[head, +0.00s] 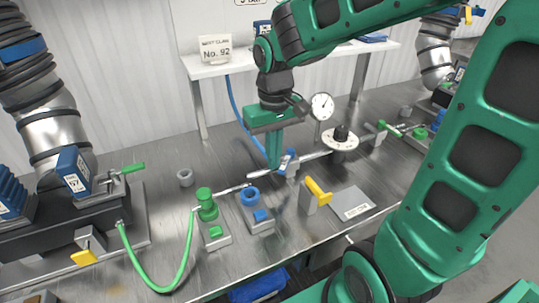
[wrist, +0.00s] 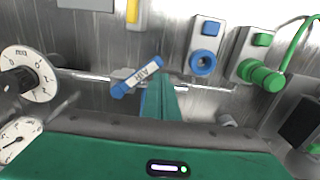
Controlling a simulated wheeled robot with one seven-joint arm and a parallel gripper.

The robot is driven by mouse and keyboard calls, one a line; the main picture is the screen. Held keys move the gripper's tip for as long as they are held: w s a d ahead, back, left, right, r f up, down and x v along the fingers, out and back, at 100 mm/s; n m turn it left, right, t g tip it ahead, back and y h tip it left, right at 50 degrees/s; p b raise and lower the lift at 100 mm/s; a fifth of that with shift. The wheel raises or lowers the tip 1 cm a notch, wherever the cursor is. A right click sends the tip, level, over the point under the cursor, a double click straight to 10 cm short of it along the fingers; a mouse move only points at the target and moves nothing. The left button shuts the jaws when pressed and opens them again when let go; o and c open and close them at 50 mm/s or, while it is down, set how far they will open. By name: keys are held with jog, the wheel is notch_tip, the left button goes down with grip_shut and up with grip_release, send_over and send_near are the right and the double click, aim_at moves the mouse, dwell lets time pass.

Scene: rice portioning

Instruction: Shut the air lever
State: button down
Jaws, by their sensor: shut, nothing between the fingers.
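The air lever (head: 289,160) is a blue handle on the thin metal pipe along the middle of the steel bench. In the wrist view the lever (wrist: 137,77) shows a white label reading AIR and lies at a slant to the pipe. My gripper (head: 273,164) points down just left of the lever in the head view. The fingers hold nothing. I cannot tell whether they touch the lever.
A white numbered dial (head: 341,141) and a round gauge (head: 322,107) stand right of the lever. A yellow handle (head: 319,190), a blue knob (head: 250,196) and a green knob (head: 206,204) stand nearer the front. A green hose (head: 161,291) loops at the left.

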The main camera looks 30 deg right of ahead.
jog(key=shift+s+d, duration=0.5)
jog(key=shift+s, duration=0.35)
jog(key=shift+s+d, duration=0.75)
jog(key=shift+d, duration=0.15)
notch_tip(320, 180, up, 7)
jog(key=shift+s+d, duration=0.25)
jog(key=shift+s, duration=0.1)
dwell(0.3)
